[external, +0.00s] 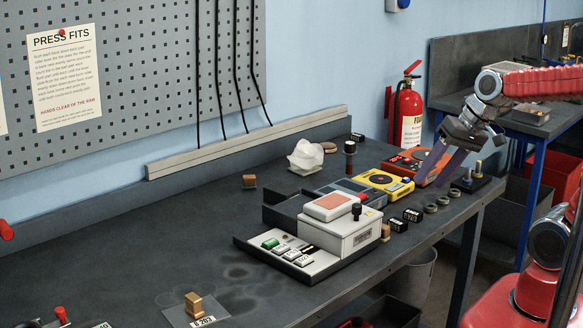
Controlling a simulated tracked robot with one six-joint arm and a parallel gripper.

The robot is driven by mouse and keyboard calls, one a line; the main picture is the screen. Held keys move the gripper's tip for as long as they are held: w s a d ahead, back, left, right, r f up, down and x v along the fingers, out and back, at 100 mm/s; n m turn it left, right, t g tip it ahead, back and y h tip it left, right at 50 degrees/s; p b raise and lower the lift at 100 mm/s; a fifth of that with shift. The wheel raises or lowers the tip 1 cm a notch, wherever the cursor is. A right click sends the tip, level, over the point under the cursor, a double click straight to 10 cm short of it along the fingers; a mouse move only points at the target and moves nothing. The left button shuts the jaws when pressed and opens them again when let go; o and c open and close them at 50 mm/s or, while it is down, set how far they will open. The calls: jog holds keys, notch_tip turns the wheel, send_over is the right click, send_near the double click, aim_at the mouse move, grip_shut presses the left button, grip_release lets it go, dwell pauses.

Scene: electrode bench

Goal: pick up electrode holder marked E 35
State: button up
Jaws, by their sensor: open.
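No marking E 35 can be read in the external view. Small black blocks with pale label faces stand near the bench's front edge: a nearer block (398,225) and a farther block (413,215). Their lettering is too small to read.
A white device (345,236) with a grey tray stands mid-bench. The bench's left middle (130,245) is mostly clear. A fire extinguisher (404,120) hangs behind.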

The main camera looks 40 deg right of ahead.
jog(key=w+a+m+t+y, duration=0.1)
jog(key=w+a+m+y, duration=0.15)
jog(key=w+m, duration=0.55)
jog(key=m+t+h, duration=0.4)
jog(key=m+t, duration=0.3)
jog(key=m, duration=1.6)
send_near(350, 158)
jog(key=shift+w+d+f, duration=0.35)
jog(key=shift+w+f, duration=0.05)
jog(key=shift+f, duration=0.05)
jog(key=shift+x, duration=4.35)
jog(key=shift+r, duration=0.15)
